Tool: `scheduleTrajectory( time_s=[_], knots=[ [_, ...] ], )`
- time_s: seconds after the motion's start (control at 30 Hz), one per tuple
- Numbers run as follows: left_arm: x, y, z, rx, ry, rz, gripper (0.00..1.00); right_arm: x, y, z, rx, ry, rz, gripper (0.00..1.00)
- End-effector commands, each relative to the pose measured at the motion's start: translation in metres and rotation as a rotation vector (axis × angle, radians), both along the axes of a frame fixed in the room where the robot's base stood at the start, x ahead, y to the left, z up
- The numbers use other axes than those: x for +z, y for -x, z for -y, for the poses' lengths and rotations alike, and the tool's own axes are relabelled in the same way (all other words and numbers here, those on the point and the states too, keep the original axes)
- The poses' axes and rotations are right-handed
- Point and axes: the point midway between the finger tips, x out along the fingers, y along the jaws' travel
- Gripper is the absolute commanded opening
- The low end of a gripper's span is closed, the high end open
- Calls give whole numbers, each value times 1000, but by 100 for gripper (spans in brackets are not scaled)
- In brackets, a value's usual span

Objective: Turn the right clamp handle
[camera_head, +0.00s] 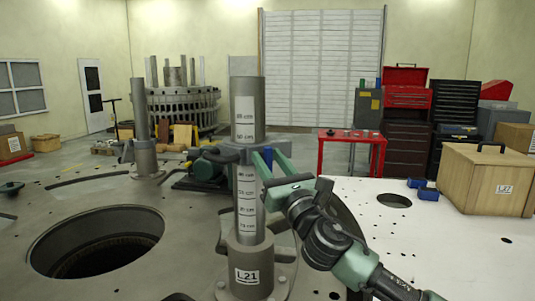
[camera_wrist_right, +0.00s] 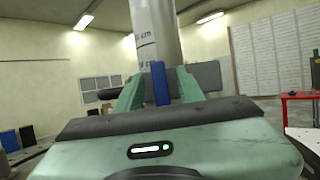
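A grey column (camera_head: 249,110) with white centimetre labels stands upright in a base socket (camera_head: 250,272) marked L21. A grey clamp collar (camera_head: 231,150) sits around the column at mid height. The right clamp handle (camera_head: 268,156) is a small blue bar at the collar's right side. My right gripper (camera_head: 269,163) reaches it from the front right. In the right wrist view the blue handle (camera_wrist_right: 160,84) stands upright between the two green fingers (camera_wrist_right: 160,90), with a narrow gap on each side. The gripper looks open around it. My left gripper is not in view.
A large round hole (camera_head: 95,243) opens in the plate at left. A wooden crate (camera_head: 487,180), small blue blocks (camera_head: 422,188) and a smaller hole (camera_head: 394,201) are on the white surface at right. A red table (camera_head: 352,138) stands behind.

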Motion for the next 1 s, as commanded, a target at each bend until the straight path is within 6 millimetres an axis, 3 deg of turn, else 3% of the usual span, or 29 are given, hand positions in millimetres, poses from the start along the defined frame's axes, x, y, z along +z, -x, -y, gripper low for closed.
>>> scheduleTrajectory(
  time_s=[0.37,0.4,0.53,1.0],
  knots=[
    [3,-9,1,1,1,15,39,4,-9,-5,1,0,-1,38],
    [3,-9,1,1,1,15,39,4,-9,-5,1,0,-1,35],
    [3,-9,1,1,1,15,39,3,-9,-5,1,0,-1,0],
    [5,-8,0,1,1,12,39,4,-9,-4,0,-62,-33,0]
  ],
)
